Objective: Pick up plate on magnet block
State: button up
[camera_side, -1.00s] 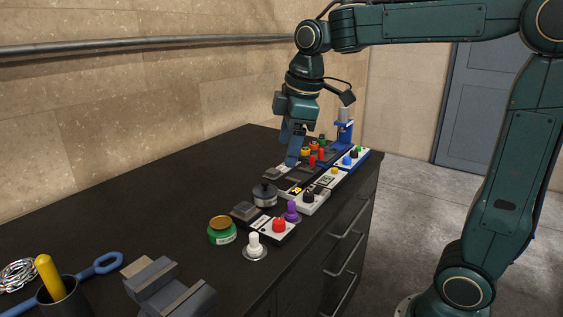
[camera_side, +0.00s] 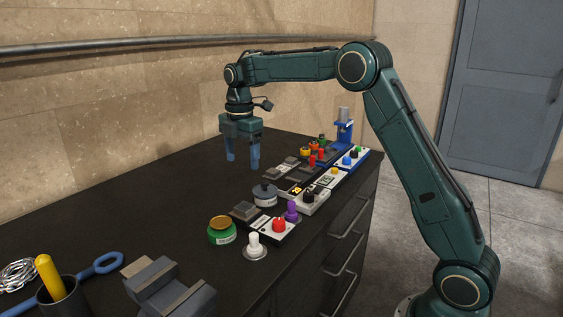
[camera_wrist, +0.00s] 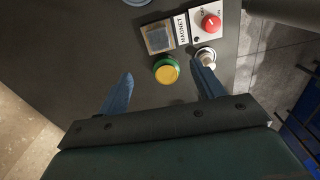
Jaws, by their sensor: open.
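The magnet block (camera_side: 265,223) is a low black-and-white unit with a red knob, near the front edge of the bench. In the wrist view its label reads MAGNET on the white panel (camera_wrist: 181,30). A grey square plate (camera_side: 244,210) lies on its left end and shows at the top of the wrist view (camera_wrist: 158,38). My gripper (camera_side: 243,163) is open and empty, pointing down above the bench, behind and above the block. In the wrist view its blue fingers (camera_wrist: 161,74) are spread wide, with the plate beyond their tips.
A green jar with a yellow-brown lid (camera_side: 222,230) stands left of the block, and a white knob (camera_side: 254,245) stands in front. A purple knob (camera_side: 292,211) and dark round pot (camera_side: 264,194) are close by. The bench's left rear is clear.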

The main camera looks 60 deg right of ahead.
jog(key=shift+w+d+f, duration=0.1)
jog(key=shift+w+f, duration=0.2)
send_over(244, 206)
jog(key=shift+f, duration=4.3)
jog(key=shift+f, duration=0.1)
jog(key=shift+s+f, duration=0.1)
jog(key=shift+f, duration=2.4)
jog(key=shift+c, duration=0.5)
jog(key=c, duration=1.1)
jog(key=shift+c, duration=0.3)
